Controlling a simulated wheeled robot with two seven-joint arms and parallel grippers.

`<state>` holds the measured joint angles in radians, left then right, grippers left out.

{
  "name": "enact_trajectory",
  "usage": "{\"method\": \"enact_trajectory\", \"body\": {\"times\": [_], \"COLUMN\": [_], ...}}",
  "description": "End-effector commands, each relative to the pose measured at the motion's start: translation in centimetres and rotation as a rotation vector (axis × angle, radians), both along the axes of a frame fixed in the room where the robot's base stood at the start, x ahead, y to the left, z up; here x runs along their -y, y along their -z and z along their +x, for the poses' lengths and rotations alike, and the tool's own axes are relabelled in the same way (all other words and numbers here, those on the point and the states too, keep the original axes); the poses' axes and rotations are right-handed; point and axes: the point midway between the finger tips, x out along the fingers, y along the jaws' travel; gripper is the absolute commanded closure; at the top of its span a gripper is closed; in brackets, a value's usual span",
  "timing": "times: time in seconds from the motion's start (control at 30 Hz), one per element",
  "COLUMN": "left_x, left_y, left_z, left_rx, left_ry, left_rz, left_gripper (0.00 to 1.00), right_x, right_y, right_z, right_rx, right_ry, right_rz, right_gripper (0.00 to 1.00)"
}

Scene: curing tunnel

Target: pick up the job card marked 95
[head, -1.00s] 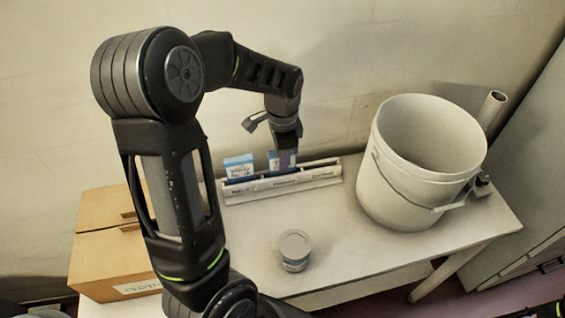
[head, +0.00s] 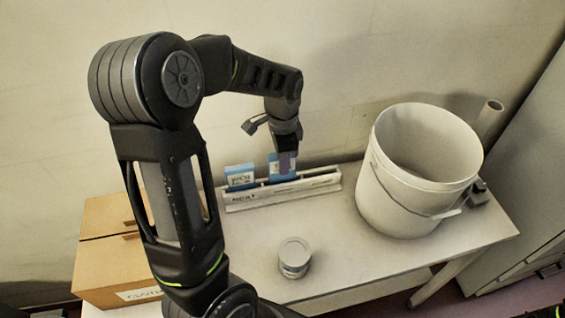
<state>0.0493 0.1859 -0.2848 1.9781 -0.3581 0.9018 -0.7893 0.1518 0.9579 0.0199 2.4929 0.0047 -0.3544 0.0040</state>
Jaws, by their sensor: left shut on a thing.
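Two blue-and-white job cards stand in a pale slotted rack (head: 240,203) at the back of the table. The left card (head: 240,178) stands free in the rack. My left gripper (head: 286,160) points down at the right card (head: 275,170) and is shut on it. The fingers cover part of that card, and its lower edge is at or close to the rack. The print on both cards is too small to read, so I cannot tell which is marked 95. My right gripper is not in view.
A large white bucket (head: 410,195) stands right of the rack. A small lidded tin (head: 295,257) stands at the table's front. A cardboard box (head: 115,265) is at the left. The table (head: 340,240) between tin and bucket is clear.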

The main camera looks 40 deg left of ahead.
Motion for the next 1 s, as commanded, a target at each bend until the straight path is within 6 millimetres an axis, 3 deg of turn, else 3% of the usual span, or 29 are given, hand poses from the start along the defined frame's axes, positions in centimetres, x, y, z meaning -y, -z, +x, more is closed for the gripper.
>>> {"method": "enact_trajectory", "body": {"times": [0.03, 0.2, 0.4, 1.0], "left_x": [0.0, 0.0, 0.0, 0.0], "left_y": [-1.8, -5.1, -7.6, -7.8], "left_z": [0.0, 0.0, 0.0, 0.0], "left_rx": [0.003, 0.001, 0.001, 0.001], "left_ry": [0.000, -0.001, -0.001, 0.000], "left_rz": [0.000, 0.000, 0.001, 0.001], "left_gripper": [1.00, 1.00, 1.00, 1.00], "right_x": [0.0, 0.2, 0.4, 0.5], "right_y": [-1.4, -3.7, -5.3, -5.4], "right_z": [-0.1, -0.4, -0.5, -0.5], "right_rx": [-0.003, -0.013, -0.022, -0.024], "right_ry": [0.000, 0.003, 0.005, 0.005], "right_rz": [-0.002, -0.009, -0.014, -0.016], "right_gripper": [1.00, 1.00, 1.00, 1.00]}}
